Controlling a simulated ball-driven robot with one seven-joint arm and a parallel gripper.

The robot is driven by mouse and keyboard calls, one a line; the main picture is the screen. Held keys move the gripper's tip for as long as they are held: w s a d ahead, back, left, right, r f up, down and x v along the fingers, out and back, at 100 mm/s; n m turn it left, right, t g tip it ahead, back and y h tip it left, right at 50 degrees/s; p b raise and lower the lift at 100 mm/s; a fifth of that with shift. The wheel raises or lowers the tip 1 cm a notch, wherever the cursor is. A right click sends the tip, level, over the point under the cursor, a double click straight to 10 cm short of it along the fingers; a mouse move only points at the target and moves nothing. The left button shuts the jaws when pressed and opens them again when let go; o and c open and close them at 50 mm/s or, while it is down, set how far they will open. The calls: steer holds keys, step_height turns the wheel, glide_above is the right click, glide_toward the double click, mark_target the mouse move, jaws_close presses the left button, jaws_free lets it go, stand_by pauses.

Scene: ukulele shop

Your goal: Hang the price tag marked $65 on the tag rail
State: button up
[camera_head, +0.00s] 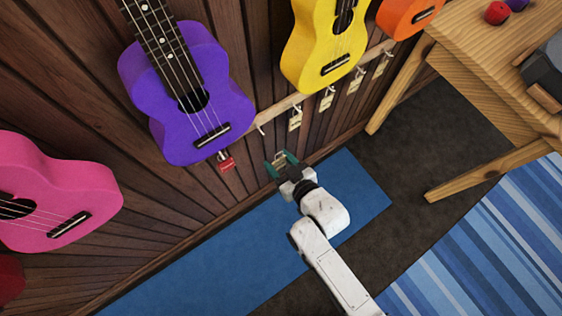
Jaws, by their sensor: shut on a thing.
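The tag rail (279,108) is a pale wooden strip on the plank wall, running below the ukuleles. Several cream price tags (295,122) hang from it on the right, and a red tag (227,163) hangs at its left, under the purple ukulele. A peg (261,129) between the red tag and the nearest cream tag shows bare. My gripper (281,158), with teal fingers, is just below and right of this peg, near the wall. It is shut on a small pale tag (280,159), mostly hidden between the fingers. No tag's marking is legible.
Purple (181,88), pink (60,190), yellow (326,40) and orange (408,14) ukuleles hang on the wall around the rail. A wooden table (490,60) stands at the upper right, with legs reaching toward the wall. A blue mat (220,265) lies along the wall.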

steer(key=shift+w+a+f+b, duration=0.1)
steer(key=shift+w+a+b, duration=0.35)
steer(key=shift+w+a, duration=0.45)
steer(key=shift+w+a+f+b, duration=0.15)
steer(key=shift+w+a+b, duration=0.35)
steer(key=shift+w, duration=0.75)
steer(key=shift+w+a+f+b, duration=0.1)
steer(key=shift+w+a+b, duration=0.35)
steer(key=shift+w+a, duration=0.45)
steer(key=shift+w+a+f+b, duration=0.1)
steer(key=shift+w+f+b, duration=0.35)
steer(key=shift+w+b, duration=0.2)
steer(key=o, duration=1.1)
steer(key=shift+s, duration=0.15)
steer(key=v, duration=1)
steer(key=shift+s+d+r+p, duration=0.2)
steer(key=shift+d+p, duration=0.05)
steer(key=shift+p, duration=0.1)
steer(key=shift+d, duration=0.1)
